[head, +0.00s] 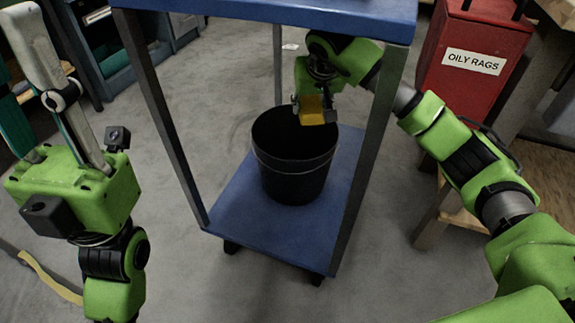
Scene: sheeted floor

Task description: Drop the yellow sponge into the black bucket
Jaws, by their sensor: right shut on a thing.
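The black bucket (292,172) stands upright on the blue lower shelf of a cart, its dark opening facing up. My right gripper (314,101) reaches in between the cart's posts and is shut on the yellow sponge (312,110). The sponge is over the far right part of the bucket's opening, near its rim. I cannot tell exactly how high above the rim it is. My left arm stands folded at the left.
The cart's blue top shelf (290,14) and its posts (160,115) surround the space around the bucket. The lower shelf (240,213) has bare room in front. A red bin labelled OILY RAGS (462,85) stands at the right, by a wooden bench (545,195). Grey floor is open at the left.

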